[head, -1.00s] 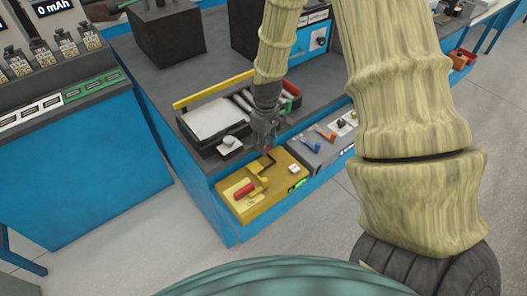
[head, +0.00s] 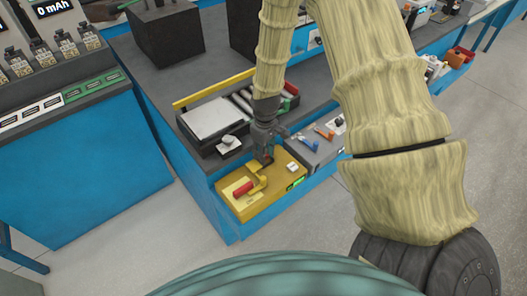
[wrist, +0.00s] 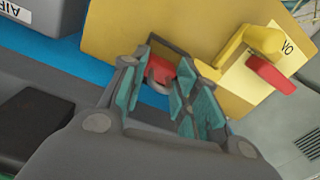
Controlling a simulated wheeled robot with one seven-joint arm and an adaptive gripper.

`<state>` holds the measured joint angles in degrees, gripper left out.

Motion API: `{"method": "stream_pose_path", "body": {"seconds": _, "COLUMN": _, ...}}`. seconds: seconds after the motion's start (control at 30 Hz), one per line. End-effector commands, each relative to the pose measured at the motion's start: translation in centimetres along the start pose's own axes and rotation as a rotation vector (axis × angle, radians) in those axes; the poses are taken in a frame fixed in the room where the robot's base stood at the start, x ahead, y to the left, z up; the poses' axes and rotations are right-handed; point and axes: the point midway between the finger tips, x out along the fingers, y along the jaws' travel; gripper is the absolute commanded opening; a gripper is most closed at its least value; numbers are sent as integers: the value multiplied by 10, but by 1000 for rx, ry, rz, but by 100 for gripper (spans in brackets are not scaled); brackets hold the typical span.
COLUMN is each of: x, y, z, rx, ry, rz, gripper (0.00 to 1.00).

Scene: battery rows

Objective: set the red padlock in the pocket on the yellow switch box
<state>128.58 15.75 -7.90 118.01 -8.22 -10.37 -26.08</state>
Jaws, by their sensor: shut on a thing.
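The yellow switch box (head: 280,190) sits at the front edge of the bench in the head view; it also fills the top of the wrist view (wrist: 125,28). Its switch has a yellow lever (wrist: 262,40) with a red handle (wrist: 270,75). My gripper (head: 265,156) points down over the box's back part. In the wrist view my gripper (wrist: 155,95) is shut on the red padlock (wrist: 159,68), seen between its fingers. The dark-rimmed pocket (wrist: 170,47) lies right at the padlock. Whether the padlock is inside it or just above, I cannot tell.
A dark tray with a pale panel (head: 210,118) and a yellow bar (head: 213,89) stands behind the box. A grey panel with blue and orange levers (head: 318,143) is close on the right. Free floor (head: 190,225) lies in front.

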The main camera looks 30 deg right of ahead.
Motion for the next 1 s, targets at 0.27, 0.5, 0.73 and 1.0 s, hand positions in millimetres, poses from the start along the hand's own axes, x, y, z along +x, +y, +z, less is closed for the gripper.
{"method": "stream_pose_path", "body": {"seconds": 0.27, "x": 3, "y": 0, "z": 0, "rx": 0, "ry": 0, "rz": 0, "gripper": 51}}
{"method": "stream_pose_path", "body": {"seconds": 0.5, "x": 3, "y": 0, "z": 0, "rx": 0, "ry": 0, "rz": 0, "gripper": 52}}
{"method": "stream_pose_path", "body": {"seconds": 0.73, "x": -3, "y": 0, "z": 0, "rx": 0, "ry": 0, "rz": 0, "gripper": 52}}
{"method": "stream_pose_path", "body": {"seconds": 1.0, "x": -28, "y": 0, "z": -1, "rx": -1, "ry": 2, "rz": 1, "gripper": 52}}
